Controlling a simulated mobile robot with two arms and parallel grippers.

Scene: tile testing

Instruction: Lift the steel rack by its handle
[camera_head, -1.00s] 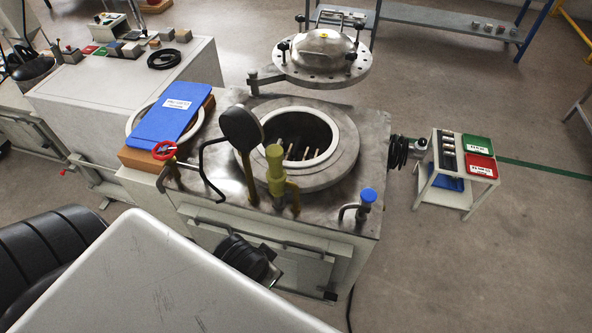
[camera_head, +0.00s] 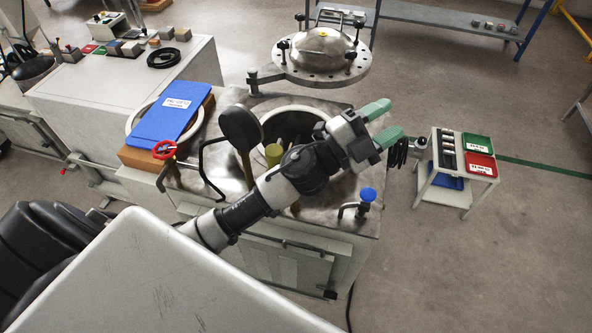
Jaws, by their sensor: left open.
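The round chamber (camera_head: 268,113) is open in the top of the steel-topped machine. The steel rack cannot be made out now, as my left arm crosses over the opening and hides most of the inside. My left gripper (camera_head: 384,123) is above the right rear part of the machine top, past the chamber's rim. Its two green-tipped fingers are spread apart, pointing right, with nothing between them. My right gripper is not in view.
A round lid (camera_head: 320,60) with bolts is swung out behind the chamber. A small cart (camera_head: 456,170) with trays is at right.

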